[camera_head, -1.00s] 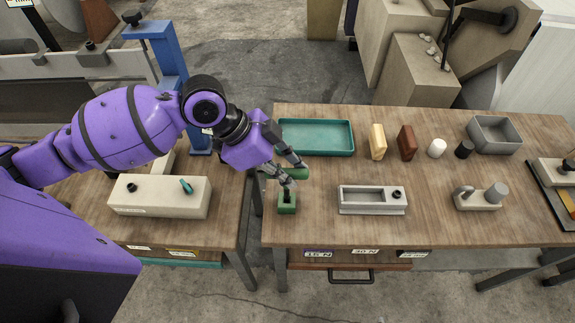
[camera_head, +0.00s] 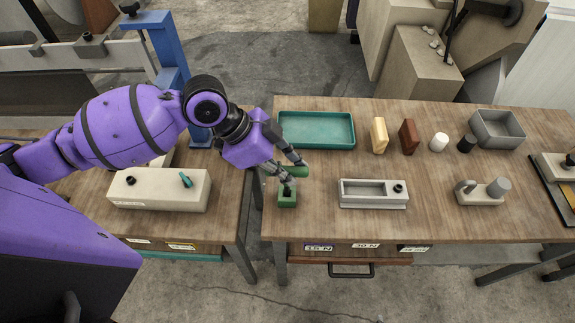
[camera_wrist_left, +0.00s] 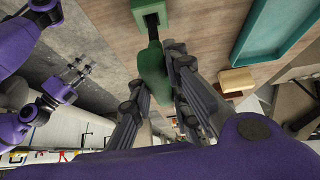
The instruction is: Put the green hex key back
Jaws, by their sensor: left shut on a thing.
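The green hex key (camera_head: 293,171) shows as a green handle in my left gripper. My left gripper (camera_head: 288,179) is shut on it above the near left part of the right table. A small green holder block (camera_head: 287,200) stands on the table just below the fingers. In the left wrist view, the green handle (camera_wrist_left: 152,72) lies beside the fingers and its far end reaches the green block (camera_wrist_left: 151,12). I cannot tell whether the key's tip is inside the block. A purple arm with dark fingers, my right gripper (camera_wrist_left: 80,68), shows in the left wrist view.
A teal tray (camera_head: 316,146) lies behind the gripper. A grey slotted fixture (camera_head: 373,203) stands to the right. Yellow (camera_head: 379,136) and brown (camera_head: 409,137) blocks stand farther back. On the left table is a cream box (camera_head: 150,190) with a teal piece. A gap separates the tables.

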